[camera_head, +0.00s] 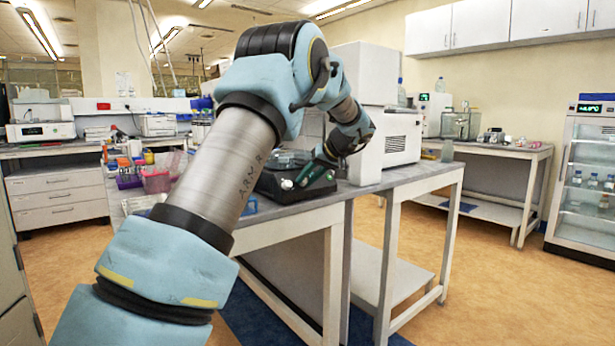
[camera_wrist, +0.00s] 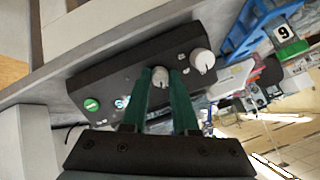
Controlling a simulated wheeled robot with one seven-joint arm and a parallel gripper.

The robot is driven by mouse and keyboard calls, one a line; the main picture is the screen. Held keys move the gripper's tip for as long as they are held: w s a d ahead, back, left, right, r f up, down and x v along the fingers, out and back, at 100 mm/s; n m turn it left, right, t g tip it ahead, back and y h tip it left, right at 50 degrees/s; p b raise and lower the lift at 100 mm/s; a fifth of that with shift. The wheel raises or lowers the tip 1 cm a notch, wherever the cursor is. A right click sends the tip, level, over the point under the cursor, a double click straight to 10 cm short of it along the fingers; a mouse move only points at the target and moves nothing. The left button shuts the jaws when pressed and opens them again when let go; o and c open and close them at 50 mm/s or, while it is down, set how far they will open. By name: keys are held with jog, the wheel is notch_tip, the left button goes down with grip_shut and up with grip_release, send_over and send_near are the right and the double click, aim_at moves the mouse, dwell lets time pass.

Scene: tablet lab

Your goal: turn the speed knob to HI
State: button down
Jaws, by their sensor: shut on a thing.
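A black bench device (camera_head: 270,188) sits near the front edge of the bench. Its sloped front panel (camera_wrist: 105,78) fills the middle of the wrist view. The panel carries a green button (camera_wrist: 91,104), a smaller grey knob (camera_wrist: 160,74) and a larger pale knob (camera_wrist: 202,61) with a dark pointer line. My gripper (camera_wrist: 159,82) has its green fingers on either side of the smaller knob and is shut on it. The panel labels are too small to read, so I cannot tell which knob is the speed knob. In the head view the gripper (camera_head: 312,173) is at the device's front and both knobs are hard to make out.
A blue rack (camera_wrist: 245,40) stands close beside the device, with a card marked with a digit. A large white instrument (camera_head: 400,140) stands right of the device on the bench (camera_head: 410,177). A pink container (camera_head: 157,180) is at left. The floor at right is clear.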

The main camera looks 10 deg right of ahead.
jog(key=m+p, duration=0.1)
jog(key=m, duration=0.1)
jog(key=m+p, duration=0.1)
jog(key=m, duration=0.2)
jog(key=shift+d+t+y, duration=0.1)
jog(key=shift+t+y, duration=0.2)
jog(key=m+p, duration=0.1)
jog(key=m, duration=0.1)
jog(key=m+p, duration=0.1)
jog(key=m, duration=0.2)
jog(key=shift+t+y, duration=0.3)
jog(key=shift+m, duration=0.4)
jog(key=c, duration=0.7)
grip_release()
jog(key=shift+f, duration=0.1)
jog(key=shift+s, duration=0.1)
jog(key=b+v, duration=0.1)
jog(key=v, duration=0.9)
jog(key=shift+s+d+r, duration=0.1)
jog(key=shift+s+r, duration=0.1)
jog(key=shift+r, duration=0.05)
